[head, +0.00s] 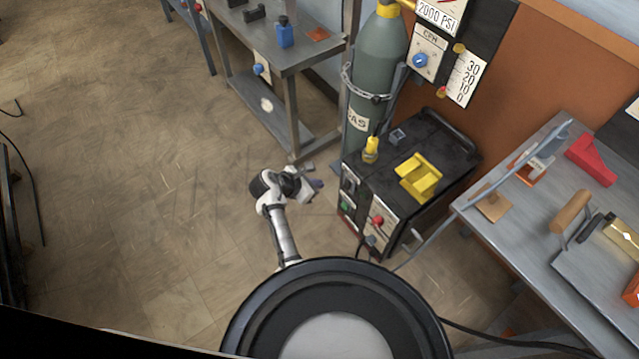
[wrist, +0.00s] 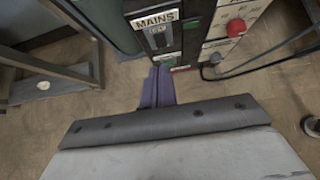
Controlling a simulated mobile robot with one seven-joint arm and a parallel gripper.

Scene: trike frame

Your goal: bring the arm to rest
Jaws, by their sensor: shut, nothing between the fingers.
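My gripper (head: 318,184) is at the end of my white and black arm, in the middle of the head view. It is held over open floor, just left of the black welding machine (head: 350,205). In the wrist view my gripper's purple fingers (wrist: 157,88) are together with nothing between them. They point toward the machine's front panel (wrist: 165,30), which carries a MAINS label. I cannot tell the exact gap between the fingertips and the panel. The arm is bent, and its lower part is hidden behind my round black top.
A green gas cylinder (head: 381,60) stands chained behind the machine. A yellow holder (head: 418,177) lies on the machine's top. A metal table (head: 262,40) is at the upper middle, and a workbench (head: 520,225) with tools is at right.

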